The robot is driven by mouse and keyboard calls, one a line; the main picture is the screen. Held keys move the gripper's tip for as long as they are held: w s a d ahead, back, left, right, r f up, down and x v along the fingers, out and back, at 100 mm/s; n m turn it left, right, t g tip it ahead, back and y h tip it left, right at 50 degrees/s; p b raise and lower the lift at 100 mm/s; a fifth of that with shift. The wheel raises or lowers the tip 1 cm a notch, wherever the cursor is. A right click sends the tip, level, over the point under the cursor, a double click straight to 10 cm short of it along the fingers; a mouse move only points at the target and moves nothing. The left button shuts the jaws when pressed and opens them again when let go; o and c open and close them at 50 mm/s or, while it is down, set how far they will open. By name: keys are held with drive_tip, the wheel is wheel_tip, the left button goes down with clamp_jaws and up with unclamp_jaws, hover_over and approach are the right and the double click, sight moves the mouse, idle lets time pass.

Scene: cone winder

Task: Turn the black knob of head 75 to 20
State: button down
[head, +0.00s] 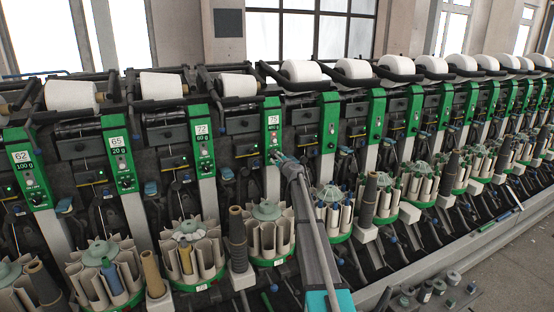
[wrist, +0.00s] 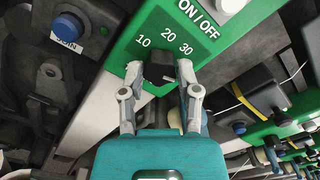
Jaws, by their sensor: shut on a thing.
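The black knob (wrist: 160,67) sits on the green panel of head 75, below a printed scale of 10, 20 and 30. My gripper (wrist: 160,72) is shut on the knob, with one finger on each side of it. Which number the knob points to is hard to tell. In the head view, the green panel (head: 273,118) carries a label reading 75. My gripper (head: 275,155) reaches its lower part there and hides the knob.
Neighbouring green panels, such as head 72 (head: 202,140) on the left, stand close by. Cone magazines (head: 268,235) stand below. In the wrist view, a blue button (wrist: 68,27) is at upper left and the ON/OFF switch (wrist: 228,6) at top right.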

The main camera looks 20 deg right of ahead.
drive_tip(key=shift+n, duration=0.4)
drive_tip(key=n, duration=1.8)
drive_tip(key=shift+f+n, duration=0.1)
drive_tip(key=shift+n, duration=0.3)
drive_tip(key=shift+c, duration=1.7)
unclamp_jaws()
